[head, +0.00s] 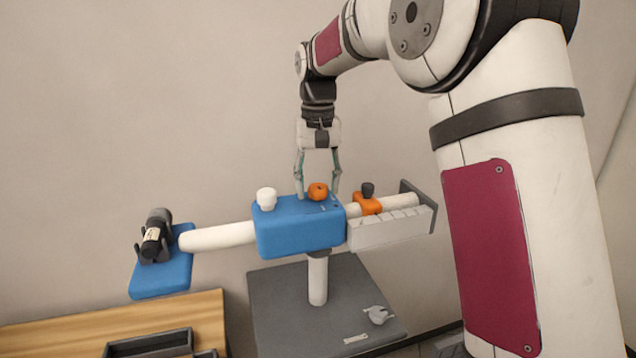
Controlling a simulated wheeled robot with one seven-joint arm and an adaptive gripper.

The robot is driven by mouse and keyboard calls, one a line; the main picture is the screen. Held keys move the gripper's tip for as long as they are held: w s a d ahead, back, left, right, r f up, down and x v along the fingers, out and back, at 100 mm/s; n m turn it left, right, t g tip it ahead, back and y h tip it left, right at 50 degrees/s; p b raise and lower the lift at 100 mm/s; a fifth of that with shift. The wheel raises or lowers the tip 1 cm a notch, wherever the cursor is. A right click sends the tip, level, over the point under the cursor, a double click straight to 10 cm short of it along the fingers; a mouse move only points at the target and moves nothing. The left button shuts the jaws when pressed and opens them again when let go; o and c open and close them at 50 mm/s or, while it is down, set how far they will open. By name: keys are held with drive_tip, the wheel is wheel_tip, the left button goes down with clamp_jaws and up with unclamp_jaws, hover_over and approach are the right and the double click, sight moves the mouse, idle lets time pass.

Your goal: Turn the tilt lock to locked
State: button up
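A blue housing (300,236) sits on a white post. An orange knob (317,191) is on its top face, with small dark marks to its right; it is likely the tilt lock, but I cannot read any label or its setting. A white knob (266,199) stands on the left of the same top. My gripper (318,188) points straight down over the housing. Its two fingers are spread, one on each side of the orange knob, with visible gaps to it. The exact fingertip depth is hard to tell.
A white tube runs left to a blue plate (160,280) carrying a black cylinder (152,241). To the right are an orange clamp (367,204) with a black knob and a light grey block (390,229). Below are a grey base (265,300) and a wooden table (90,322) with a dark tray.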

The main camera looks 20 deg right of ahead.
sight(318, 186)
wheel_tip(318, 186, up, 12)
idle(0.8)
drive_tip(key=s+f+n+t, duration=0.2)
drive_tip(key=s+t, duration=0.2)
drive_tip(key=s, duration=1.9)
drive_tip(key=s+f+t, duration=0.1)
drive_tip(key=s+f, duration=0.6)
drive_tip(key=s, duration=0.2)
drive_tip(key=shift+f+t, duration=0.3)
drive_tip(key=shift+f, duration=0.05)
